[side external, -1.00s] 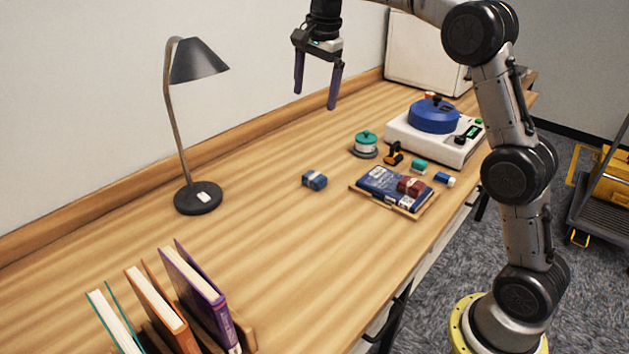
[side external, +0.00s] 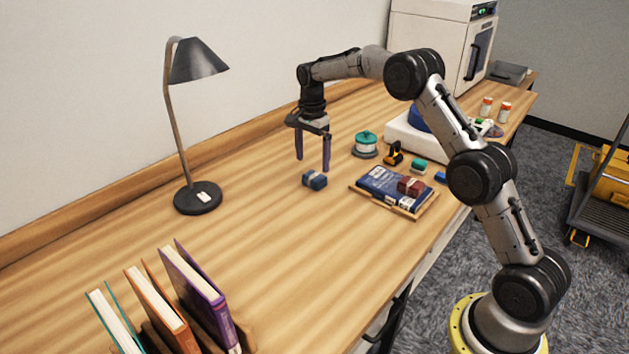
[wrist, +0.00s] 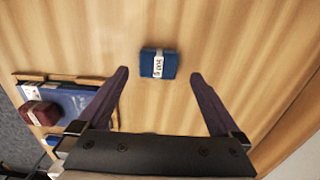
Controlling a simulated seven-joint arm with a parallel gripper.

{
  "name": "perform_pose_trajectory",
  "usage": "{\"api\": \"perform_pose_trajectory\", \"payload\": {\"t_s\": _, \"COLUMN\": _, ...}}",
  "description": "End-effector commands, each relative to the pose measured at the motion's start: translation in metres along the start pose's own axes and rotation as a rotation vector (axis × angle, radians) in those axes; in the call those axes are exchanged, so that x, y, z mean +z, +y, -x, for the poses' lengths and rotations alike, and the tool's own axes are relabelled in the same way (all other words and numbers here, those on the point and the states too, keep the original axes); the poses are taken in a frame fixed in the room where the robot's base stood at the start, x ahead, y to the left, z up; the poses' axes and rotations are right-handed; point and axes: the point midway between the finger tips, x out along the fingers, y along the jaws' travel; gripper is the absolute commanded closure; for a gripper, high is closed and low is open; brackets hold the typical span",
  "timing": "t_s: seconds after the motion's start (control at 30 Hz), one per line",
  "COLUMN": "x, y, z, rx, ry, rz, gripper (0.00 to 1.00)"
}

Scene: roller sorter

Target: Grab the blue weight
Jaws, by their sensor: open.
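The blue weight (side external: 314,180) is a small blue block with a pale label band, lying on the wooden table. In the wrist view the blue weight (wrist: 159,63) lies beyond my fingertips, roughly centred between them, with its label readable only in part. My gripper (side external: 313,166) is open and points down, just above and behind the weight in the side view. The gripper (wrist: 160,74) is empty, with its two dark purple fingers spread wider than the weight. I cannot tell the exact height of the fingertips over the table.
A tray (side external: 412,215) with a blue book (side external: 380,186) and a dark red block (side external: 411,187) lies to the right. A teal-topped round container (side external: 366,143) and a yellow-black item (side external: 393,154) stand behind it. A lamp (side external: 198,197) stands left.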

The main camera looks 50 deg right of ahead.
Motion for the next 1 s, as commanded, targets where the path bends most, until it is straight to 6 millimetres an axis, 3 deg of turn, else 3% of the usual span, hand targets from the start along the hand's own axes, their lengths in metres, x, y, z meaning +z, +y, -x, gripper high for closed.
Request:
{"api": "perform_pose_trajectory", "payload": {"t_s": 0.5, "x": -0.006, "y": 0.003, "z": -0.054, "rx": 0.001, "ry": 0.001, "rz": -0.001, "gripper": 0.0}}
{"api": "perform_pose_trajectory", "payload": {"t_s": 0.77, "x": -0.006, "y": 0.003, "z": -0.057, "rx": -0.001, "ry": 0.002, "rz": -0.001, "gripper": 0.0}}
{"api": "perform_pose_trajectory", "payload": {"t_s": 1.0, "x": -0.006, "y": 0.003, "z": -0.056, "rx": -0.001, "ry": 0.002, "rz": -0.001, "gripper": 0.4}}
